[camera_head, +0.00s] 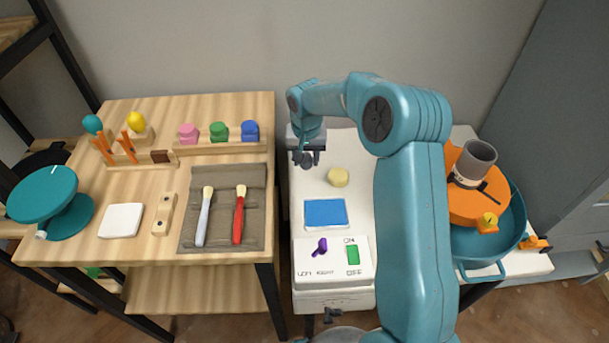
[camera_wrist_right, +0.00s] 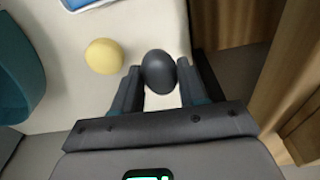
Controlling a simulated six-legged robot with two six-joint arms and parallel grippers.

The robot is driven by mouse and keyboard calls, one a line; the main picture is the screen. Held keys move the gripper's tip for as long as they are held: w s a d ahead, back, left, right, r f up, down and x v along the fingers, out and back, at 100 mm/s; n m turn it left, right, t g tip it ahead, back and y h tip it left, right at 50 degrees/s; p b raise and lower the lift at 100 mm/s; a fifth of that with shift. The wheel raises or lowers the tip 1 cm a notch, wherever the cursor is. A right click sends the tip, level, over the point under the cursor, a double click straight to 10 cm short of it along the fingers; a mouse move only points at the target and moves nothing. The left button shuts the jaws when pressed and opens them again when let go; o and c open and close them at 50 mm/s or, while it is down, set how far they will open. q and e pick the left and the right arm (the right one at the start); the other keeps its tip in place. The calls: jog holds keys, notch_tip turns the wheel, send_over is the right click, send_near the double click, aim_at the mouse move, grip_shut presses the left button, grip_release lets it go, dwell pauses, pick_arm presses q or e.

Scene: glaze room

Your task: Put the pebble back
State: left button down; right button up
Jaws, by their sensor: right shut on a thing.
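A dark grey, smooth, egg-shaped pebble (camera_wrist_right: 158,72) sits between the two fingertips of my right gripper (camera_wrist_right: 160,88), which is shut on it. In the head view the right gripper (camera_head: 306,154) hangs at the far left part of the white table, and the dark pebble (camera_head: 306,161) shows just below its fingers. I cannot tell whether the pebble touches the table top. A pale yellow rounded stone (camera_head: 338,177) lies on the white table to the right of the gripper; it also shows in the wrist view (camera_wrist_right: 103,56). My left gripper is not in view.
A blue pad (camera_head: 326,213) and a switch panel (camera_head: 332,262) lie nearer on the white table. A teal basin (camera_head: 516,217) with an orange disc stands to the right. A wooden table (camera_head: 225,108) with brushes and coloured pots is at left, across a narrow gap.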

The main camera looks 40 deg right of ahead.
aim_at(305, 182)
notch_tip(305, 182, down, 8)
jog(key=shift+w+r, duration=0.15)
jog(key=shift+r, duration=0.2)
jog(key=shift+f+b, duration=0.3)
jog(key=shift+b, duration=0.1)
jog(key=o, duration=0.9)
jog(key=shift+o, duration=0.2)
jog(key=shift+r, duration=0.1)
jog(key=r, duration=0.8)
jog(key=s+a+r+p, duration=0.1)
jog(key=r, duration=0.3)
jog(key=shift+s+r, duration=0.1)
jog(key=shift+r, duration=0.05)
